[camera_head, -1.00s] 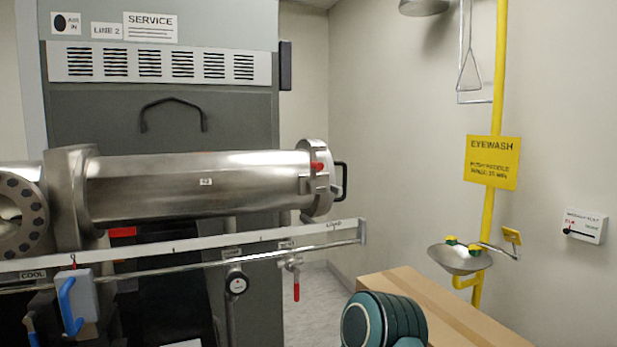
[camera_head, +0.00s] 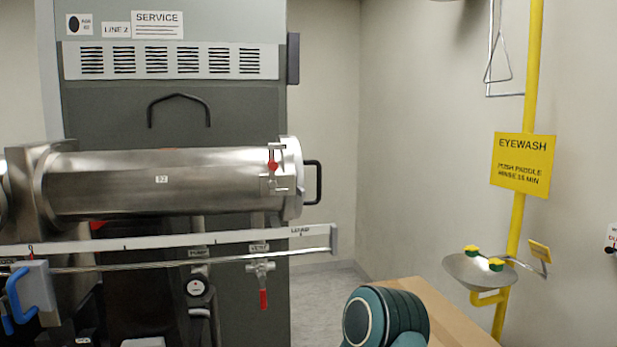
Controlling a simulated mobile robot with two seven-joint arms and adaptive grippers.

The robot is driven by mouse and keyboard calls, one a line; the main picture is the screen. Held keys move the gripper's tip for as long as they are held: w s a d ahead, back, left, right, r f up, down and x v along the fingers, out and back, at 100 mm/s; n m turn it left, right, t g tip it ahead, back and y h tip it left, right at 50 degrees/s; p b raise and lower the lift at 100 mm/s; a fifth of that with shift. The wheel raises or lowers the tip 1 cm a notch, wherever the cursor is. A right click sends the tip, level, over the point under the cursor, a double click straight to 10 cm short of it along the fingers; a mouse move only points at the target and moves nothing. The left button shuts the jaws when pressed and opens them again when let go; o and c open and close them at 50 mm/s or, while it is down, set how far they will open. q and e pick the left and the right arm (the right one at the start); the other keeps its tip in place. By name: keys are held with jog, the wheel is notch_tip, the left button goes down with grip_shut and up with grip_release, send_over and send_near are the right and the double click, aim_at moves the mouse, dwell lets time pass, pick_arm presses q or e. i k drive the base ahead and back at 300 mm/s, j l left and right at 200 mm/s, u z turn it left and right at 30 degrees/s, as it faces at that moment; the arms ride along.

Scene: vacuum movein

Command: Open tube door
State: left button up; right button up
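The steel tube (camera_head: 150,184) lies horizontally across the left half of the head view, in front of the grey cabinet. Its door (camera_head: 292,178) is the round flange at the right end and appears closed against the tube. A black handle (camera_head: 315,182) sticks out from the door's right side. A clamp with a red knob (camera_head: 272,166) sits on the side facing me, at the tube's end. A teal and black rounded link of my own arm shows at the bottom centre. Neither gripper shows in the view.
A rail marked with a scale (camera_head: 170,243) runs below the tube, with a blue-handled carriage (camera_head: 36,292) at left. A red-handled valve (camera_head: 262,285) hangs beneath it. A wooden surface (camera_head: 450,315) lies at lower right, near an eyewash basin (camera_head: 478,270). Floor right of the cabinet looks clear.

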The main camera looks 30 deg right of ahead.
aim_at(300, 163)
jog(key=k+l, duration=0.1)
jog(key=l, duration=1.05)
jog(key=k+l, duration=0.15)
jog(key=l, duration=0.45)
jog(key=u, duration=0.05)
